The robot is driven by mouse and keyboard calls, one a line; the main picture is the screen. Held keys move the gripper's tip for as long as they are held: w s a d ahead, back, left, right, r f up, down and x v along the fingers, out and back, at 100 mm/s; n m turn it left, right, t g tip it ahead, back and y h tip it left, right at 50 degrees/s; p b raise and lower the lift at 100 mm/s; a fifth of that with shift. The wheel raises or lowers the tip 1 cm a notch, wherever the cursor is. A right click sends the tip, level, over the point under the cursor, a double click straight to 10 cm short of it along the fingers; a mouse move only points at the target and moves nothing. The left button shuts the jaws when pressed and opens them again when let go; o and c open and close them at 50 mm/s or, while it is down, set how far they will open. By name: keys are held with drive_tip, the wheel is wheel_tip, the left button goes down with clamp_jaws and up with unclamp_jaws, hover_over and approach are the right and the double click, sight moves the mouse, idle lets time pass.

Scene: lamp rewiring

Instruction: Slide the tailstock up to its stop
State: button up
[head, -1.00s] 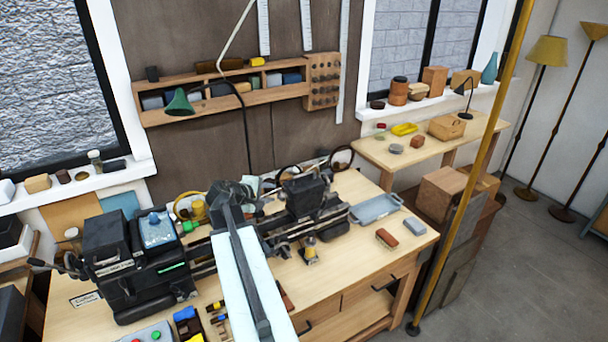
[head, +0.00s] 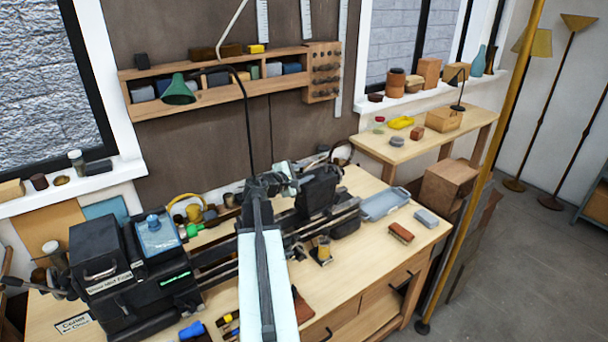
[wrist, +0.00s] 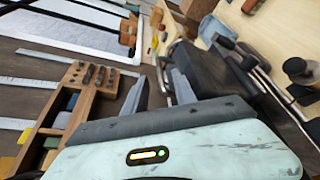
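The lathe's tailstock (head: 318,192) is a dark block on the right part of the lathe bed (head: 345,215), and the headstock (head: 105,262) is at the left end. The tailstock also shows as a dark mass right of the fingers in the wrist view (wrist: 215,78). My gripper (head: 285,178) is beside the tailstock's left side in the head view. In the wrist view my gripper (wrist: 158,85) has its two grey fingers apart, with nothing clearly held between them. A thin metal handle shows just beyond the fingers. My arm hides the middle of the bed, and I cannot tell whether the gripper touches the tailstock.
A small brass-topped item (head: 322,250) stands in front of the bed. A brass pole (head: 480,165) rises at the right.

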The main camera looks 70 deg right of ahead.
sight(314, 168)
drive_tip(key=shift+d+f, duration=0.25)
drive_tip(key=shift+d, duration=0.3)
drive_tip(key=b+x, duration=0.1)
drive_tip(key=x, duration=0.5)
drive_tip(key=shift+d+b, duration=0.3)
drive_tip(key=shift+d, duration=0.05)
drive_tip(key=shift+a, duration=0.1)
clamp_jaws()
idle(0.7)
